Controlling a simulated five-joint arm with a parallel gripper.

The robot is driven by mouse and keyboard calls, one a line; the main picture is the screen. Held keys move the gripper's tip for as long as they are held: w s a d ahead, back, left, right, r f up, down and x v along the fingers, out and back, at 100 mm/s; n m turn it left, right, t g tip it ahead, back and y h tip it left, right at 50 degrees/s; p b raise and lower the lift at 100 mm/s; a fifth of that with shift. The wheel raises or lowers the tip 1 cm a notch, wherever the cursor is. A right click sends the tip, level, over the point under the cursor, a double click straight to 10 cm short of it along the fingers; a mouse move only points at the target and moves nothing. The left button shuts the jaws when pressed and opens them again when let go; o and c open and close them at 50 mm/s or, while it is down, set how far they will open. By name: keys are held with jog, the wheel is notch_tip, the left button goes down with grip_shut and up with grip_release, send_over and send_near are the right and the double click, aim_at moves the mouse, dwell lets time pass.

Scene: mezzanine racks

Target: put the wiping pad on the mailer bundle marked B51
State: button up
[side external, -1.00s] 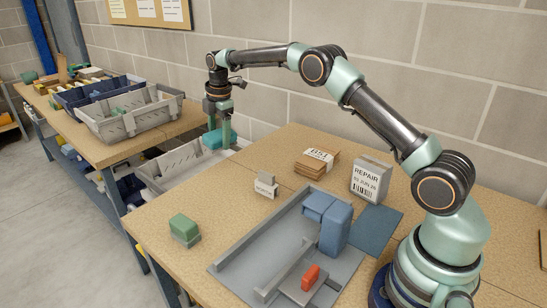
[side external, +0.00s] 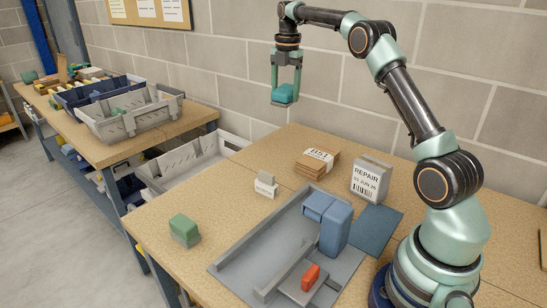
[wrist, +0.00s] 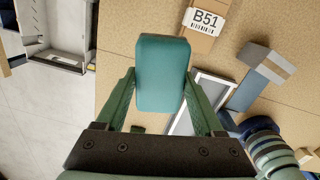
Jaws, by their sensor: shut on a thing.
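The wiping pad is a teal rounded block (side external: 284,94). My gripper (side external: 286,88) is shut on it and holds it in the air, above and to the left of the mailer bundle in the side view. In the wrist view the pad (wrist: 162,73) sits between the two green fingers. The mailer bundle marked B51 (side external: 313,166) is a low brown stack with a white label, lying on the table near its back edge. It also shows in the wrist view (wrist: 196,44), at the top right of the pad, apart from it.
A grey box labelled REPAIR (side external: 371,179) stands right of the bundle. A small grey labelled block (side external: 266,185) is to its left front. A grey fixture with a blue block (side external: 335,225) and a green block (side external: 185,230) are nearer. A grey bin (side external: 188,161) sits beyond the table's left edge.

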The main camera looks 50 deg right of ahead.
jog(key=r+n, duration=0.2)
send_over(318, 155)
jog(key=shift+g, duration=0.3)
notch_tip(318, 155, down, 20)
jog(key=shift+d+f, duration=0.1)
jog(key=shift+f, duration=0.15)
jog(key=shift+f, duration=0.1)
jog(key=o, duration=1.4)
jog(key=shift+c, duration=0.2)
